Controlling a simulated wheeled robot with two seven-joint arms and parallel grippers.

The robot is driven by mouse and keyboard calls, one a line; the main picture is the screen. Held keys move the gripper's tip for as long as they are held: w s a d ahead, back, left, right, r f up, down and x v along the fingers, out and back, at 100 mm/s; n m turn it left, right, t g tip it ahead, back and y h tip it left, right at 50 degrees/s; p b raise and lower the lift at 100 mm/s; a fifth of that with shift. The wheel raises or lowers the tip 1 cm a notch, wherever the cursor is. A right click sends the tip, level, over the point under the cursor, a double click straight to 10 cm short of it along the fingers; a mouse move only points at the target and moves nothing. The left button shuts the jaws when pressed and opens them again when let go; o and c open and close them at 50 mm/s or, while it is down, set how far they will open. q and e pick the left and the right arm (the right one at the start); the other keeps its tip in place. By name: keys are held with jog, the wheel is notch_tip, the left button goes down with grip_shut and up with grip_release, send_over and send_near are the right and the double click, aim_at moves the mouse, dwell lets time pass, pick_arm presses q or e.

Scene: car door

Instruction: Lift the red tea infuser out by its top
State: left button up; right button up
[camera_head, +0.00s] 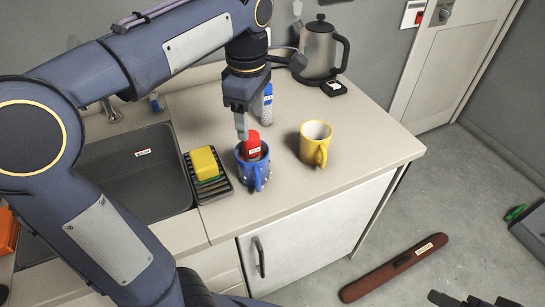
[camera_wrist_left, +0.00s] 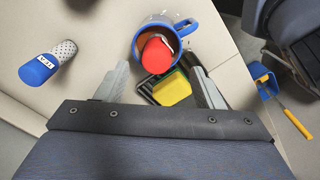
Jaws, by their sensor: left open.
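The red tea infuser (camera_head: 252,142) stands in a blue mug (camera_head: 253,176) near the counter's front, its red top above the rim. It also shows in the left wrist view (camera_wrist_left: 156,54), inside the blue mug (camera_wrist_left: 142,36). My left gripper (camera_head: 242,128) is above the mug, pointing down, close to the red top. In the left wrist view its fingers (camera_wrist_left: 159,72) are apart, one on each side of the red top, and nothing is held. The infuser's lower part is hidden in the mug. Dark parts at the head view's bottom right edge may be my right gripper (camera_head: 474,301).
A blue-topped infuser (camera_head: 268,92) stands behind; it lies left in the wrist view (camera_wrist_left: 42,66). A yellow mug (camera_head: 309,150) stands right, a yellow sponge (camera_head: 204,162) on a black rack (camera_head: 222,188) left, beside the sink (camera_head: 140,185). A kettle (camera_head: 320,50) stands at the back.

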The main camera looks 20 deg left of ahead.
aim_at(251, 139)
pick_arm(q)
jog(key=f, duration=0.7)
jog(key=shift+w+a+f, duration=0.15)
jog(key=shift+a, duration=0.2)
jog(key=shift+c, duration=0.2)
grip_shut()
